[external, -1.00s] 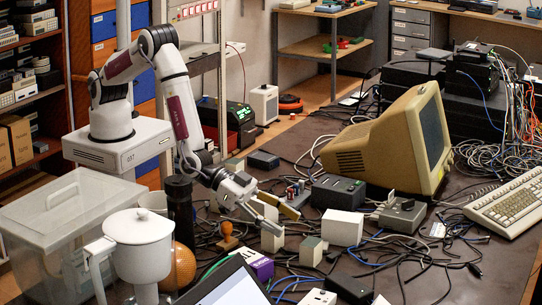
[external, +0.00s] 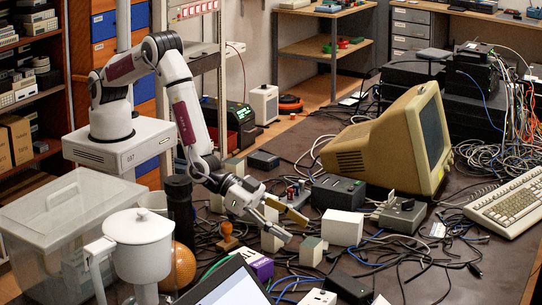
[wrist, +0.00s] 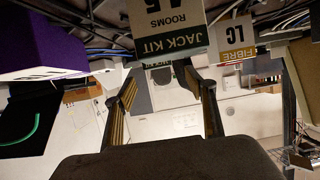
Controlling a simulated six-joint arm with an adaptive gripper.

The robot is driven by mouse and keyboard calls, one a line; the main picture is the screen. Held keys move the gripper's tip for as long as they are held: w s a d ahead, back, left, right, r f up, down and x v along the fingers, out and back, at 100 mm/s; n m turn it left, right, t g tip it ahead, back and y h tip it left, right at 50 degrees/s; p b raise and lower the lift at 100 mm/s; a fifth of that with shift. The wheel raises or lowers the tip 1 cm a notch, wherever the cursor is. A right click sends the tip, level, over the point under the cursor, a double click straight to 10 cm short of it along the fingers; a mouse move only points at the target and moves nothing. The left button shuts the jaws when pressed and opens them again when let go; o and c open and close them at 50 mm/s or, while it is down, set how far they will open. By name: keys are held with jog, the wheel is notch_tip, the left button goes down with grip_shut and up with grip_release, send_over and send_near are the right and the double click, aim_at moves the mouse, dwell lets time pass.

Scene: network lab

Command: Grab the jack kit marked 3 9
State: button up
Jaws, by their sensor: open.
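My gripper (external: 292,226) is open and empty above the cluttered table, among small pale boxes. In the wrist view its two fingers (wrist: 167,88) stand apart. A box face with a dark green "JACK KIT" band (wrist: 168,42) shows at the top centre, beyond the fingertips. It reads "ROOMS" with large figures that look like 4 5, cut by the frame edge. No label reading 3 9 is legible in any view. The labels are too small to read in the external view.
A "FIBRE LC" box (wrist: 235,38) stands right of the jack kit in the wrist view. A purple box (external: 259,265) is near the laptop; white boxes (external: 342,228) stand close to the gripper. Cables cover much of the table. A beige monitor (external: 395,140) stands behind.

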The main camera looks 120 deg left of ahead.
aim_at(309, 241)
jog(key=shift+f+x, duration=0.2)
jog(key=shift+x, duration=2.3)
jog(key=shift+d, duration=0.15)
jog(key=c, duration=1.3)
